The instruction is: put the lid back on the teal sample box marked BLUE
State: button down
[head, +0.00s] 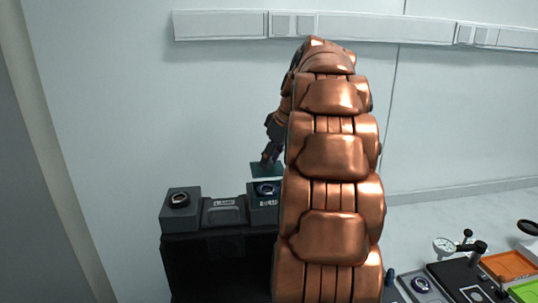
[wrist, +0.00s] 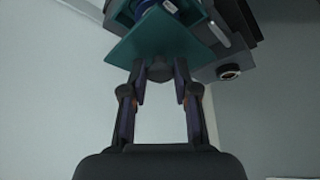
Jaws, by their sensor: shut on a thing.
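My gripper (head: 268,155) is shut on the dark knob of a teal lid (head: 267,171). The wrist view shows my gripper (wrist: 159,76) with both fingertips at the knob, and the flat square lid (wrist: 150,42) beyond them. The lid is just above and behind the open teal sample box (head: 264,202), apart from it in the head view. A dark blue ring-shaped part (head: 265,189) shows in the box's opening. The box's front label is small and partly hidden by my arm; it looks like BLUE.
The box stands on a black stand (head: 215,262), with a grey labelled holder (head: 224,211) in the middle and a grey block (head: 180,212) bearing a ring at left. A wall is behind.

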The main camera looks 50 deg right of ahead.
aim_at(274, 170)
jog(key=shift+f, duration=1.4)
jog(key=shift+f+b, duration=1.25)
jog(key=shift+b, duration=0.05)
jog(key=shift+s+b, duration=0.2)
jog(key=shift+b, duration=0.15)
jog(key=shift+f+b, duration=0.15)
jog(key=shift+b, duration=0.9)
dwell(0.7)
dwell(0.5)
jog(key=c, duration=0.8)
grip_release()
